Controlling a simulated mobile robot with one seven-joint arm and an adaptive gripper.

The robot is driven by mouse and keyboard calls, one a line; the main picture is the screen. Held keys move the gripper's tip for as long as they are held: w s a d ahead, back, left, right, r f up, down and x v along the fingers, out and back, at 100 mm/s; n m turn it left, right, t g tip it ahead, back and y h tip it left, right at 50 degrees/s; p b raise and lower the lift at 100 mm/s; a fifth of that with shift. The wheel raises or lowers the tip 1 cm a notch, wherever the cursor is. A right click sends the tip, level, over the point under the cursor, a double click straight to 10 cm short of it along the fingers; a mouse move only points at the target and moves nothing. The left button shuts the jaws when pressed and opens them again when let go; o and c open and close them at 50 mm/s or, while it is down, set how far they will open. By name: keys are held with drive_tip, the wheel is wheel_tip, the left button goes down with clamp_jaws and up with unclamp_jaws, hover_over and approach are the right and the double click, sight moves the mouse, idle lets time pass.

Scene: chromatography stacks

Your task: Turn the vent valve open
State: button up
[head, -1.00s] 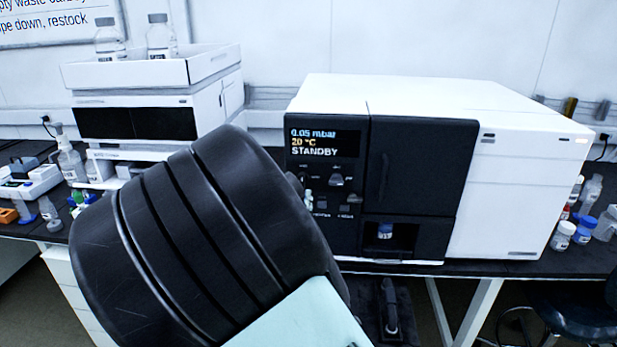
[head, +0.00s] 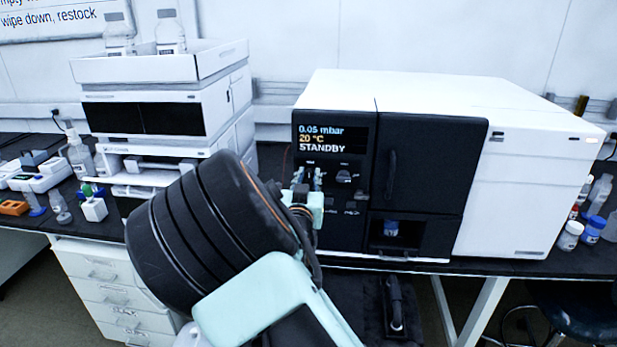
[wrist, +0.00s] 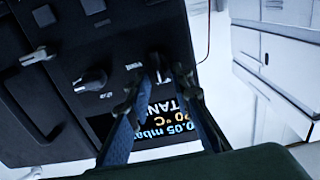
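The black control panel (head: 334,215) is on the front of the white-and-black instrument. Its display (head: 333,138) reads 0.05 mbar, 20 °C, STANDBY. One dark knob (head: 344,176) shows right of my gripper (head: 308,179) in the head view; it also shows in the wrist view (wrist: 90,81). A second knob (wrist: 156,62) shows between my fingertips (wrist: 160,88) in the wrist view, partly hidden by them. My fingers are apart, close to the panel; contact with the second knob cannot be told.
A dark door with a handle (head: 391,175) is right of the panel, above a niche holding a blue-capped vial (head: 391,228). A white stacked unit (head: 150,120) stands to the left, with bottles on top. Small bottles (head: 570,235) stand at the far right.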

clamp_jaws()
drive_tip(key=shift+f+b, duration=0.1)
drive_tip(key=shift+b, duration=0.4)
drive_tip(key=m+b, duration=0.1)
drive_tip(key=b, duration=0.1)
drive_tip(key=m+b, duration=0.1)
drive_tip(key=b, duration=0.1)
drive_tip(key=m+b, duration=0.1)
drive_tip(key=b, duration=0.1)
drive_tip(key=shift+d+f+m, duration=0.3)
drive_tip(key=shift+m, duration=0.1)
drive_tip(key=m+b, duration=0.4)
drive_tip(key=b, duration=0.2)
drive_tip(key=m+b, duration=0.5)
drive_tip(key=b, duration=0.1)
drive_tip(key=m+b, duration=0.5)
drive_tip(key=b, duration=0.2)
drive_tip(key=shift+d+f, duration=0.4)
